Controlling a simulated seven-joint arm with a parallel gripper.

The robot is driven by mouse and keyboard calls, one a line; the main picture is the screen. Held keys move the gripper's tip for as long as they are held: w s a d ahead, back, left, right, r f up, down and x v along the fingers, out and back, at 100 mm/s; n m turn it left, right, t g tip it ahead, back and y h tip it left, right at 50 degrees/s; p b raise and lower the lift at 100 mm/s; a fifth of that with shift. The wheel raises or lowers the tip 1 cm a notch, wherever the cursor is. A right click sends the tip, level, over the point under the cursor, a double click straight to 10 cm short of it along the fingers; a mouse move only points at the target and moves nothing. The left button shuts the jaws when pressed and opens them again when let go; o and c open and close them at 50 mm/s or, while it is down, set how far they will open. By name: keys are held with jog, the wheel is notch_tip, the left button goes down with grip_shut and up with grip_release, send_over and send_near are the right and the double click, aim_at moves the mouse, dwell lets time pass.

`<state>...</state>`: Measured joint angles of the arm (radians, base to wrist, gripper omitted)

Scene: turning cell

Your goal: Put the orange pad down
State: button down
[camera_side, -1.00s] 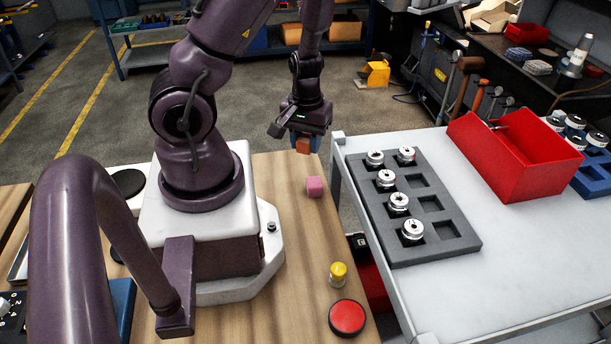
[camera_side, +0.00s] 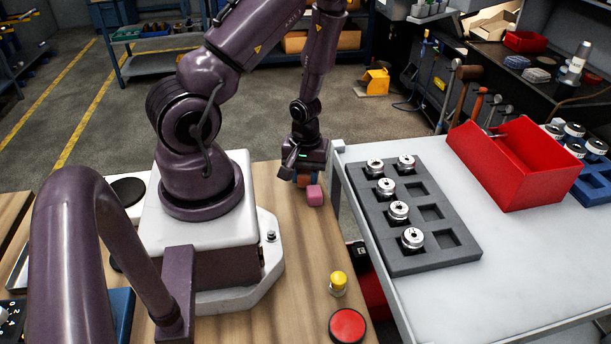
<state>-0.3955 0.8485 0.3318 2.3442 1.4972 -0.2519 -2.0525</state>
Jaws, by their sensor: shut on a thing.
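My gripper (camera_side: 305,174) is at the far end of the wooden table (camera_side: 275,190). It is shut on the orange pad (camera_side: 302,181), which shows as a small patch below the jaws. The pad is low, close to the table top; I cannot tell whether it touches the wood. The pink block (camera_side: 315,196) sits on the table just in front of the gripper and hides part of the pad and fingers. I cannot tell whether pad and block touch.
A yellow knob (camera_side: 338,281) and a red button (camera_side: 347,326) stand at the near table end. Right, across a gap, a pale bench (camera_side: 500,290) carries a grey tray (camera_side: 440,256) with several metal parts and a red bin (camera_side: 520,185). The wood between pink block and yellow knob is clear.

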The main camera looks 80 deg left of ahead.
jog(key=shift+f, duration=0.2)
jog(key=shift+f, duration=0.1)
jog(key=c, duration=1.1)
grip_release()
jog(key=shift+o, duration=0.2)
